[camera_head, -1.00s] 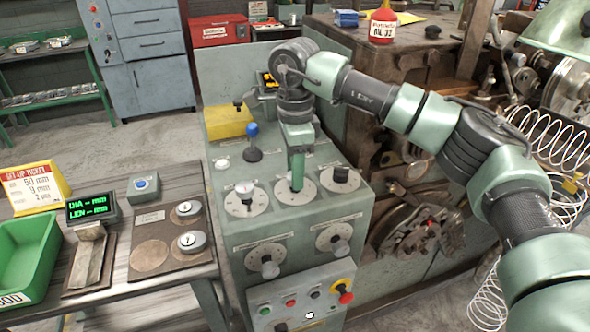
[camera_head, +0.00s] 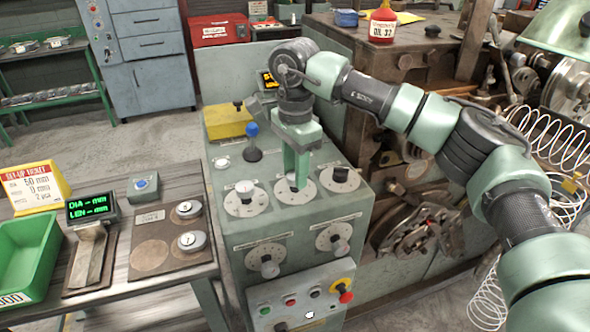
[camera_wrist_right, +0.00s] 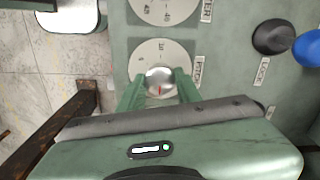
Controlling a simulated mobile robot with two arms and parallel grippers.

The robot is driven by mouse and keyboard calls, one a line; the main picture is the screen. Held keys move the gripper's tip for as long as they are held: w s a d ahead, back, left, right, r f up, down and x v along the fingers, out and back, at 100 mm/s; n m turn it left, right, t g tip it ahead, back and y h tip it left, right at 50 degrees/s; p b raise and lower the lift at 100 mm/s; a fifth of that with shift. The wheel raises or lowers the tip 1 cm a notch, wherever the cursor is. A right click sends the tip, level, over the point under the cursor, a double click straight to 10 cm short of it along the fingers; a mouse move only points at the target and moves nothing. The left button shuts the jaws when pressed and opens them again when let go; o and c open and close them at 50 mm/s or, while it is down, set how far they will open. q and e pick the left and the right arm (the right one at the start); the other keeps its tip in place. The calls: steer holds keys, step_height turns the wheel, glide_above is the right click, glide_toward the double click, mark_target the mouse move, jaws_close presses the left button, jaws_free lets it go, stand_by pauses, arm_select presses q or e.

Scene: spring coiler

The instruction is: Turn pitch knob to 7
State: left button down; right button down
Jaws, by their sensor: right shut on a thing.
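The green control cabinet has three dials in its upper row. My right gripper (camera_head: 297,181) reaches down from above onto the middle dial (camera_head: 309,193), its two fingers upright. In the right wrist view, the fingers are closed on both sides of a round silver knob (camera_wrist_right: 161,80) with a small red mark, at the centre of a pale scale (camera_wrist_right: 146,54). In the head view the gripper hides this knob. My left gripper is in neither view.
Beside the held knob stand a white-topped knob (camera_head: 245,189) at left and a black knob (camera_head: 341,173) at right. A blue-balled lever (camera_head: 252,131) rises behind. Two lower knobs (camera_head: 270,267) (camera_head: 340,246) and a red emergency button (camera_head: 345,297) are in front.

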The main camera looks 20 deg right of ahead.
steer(key=shift+w+r, duration=0.1)
steer(key=shift+r, duration=0.1)
steer(key=c, duration=1.3)
jaws_free()
steer(key=o, duration=0.3)
steer(key=shift+f, duration=0.1)
steer(key=shift+o, duration=0.2)
step_height(320, 180, up, 8)
steer(key=shift+f+b, duration=0.1)
steer(key=shift+b, duration=0.4)
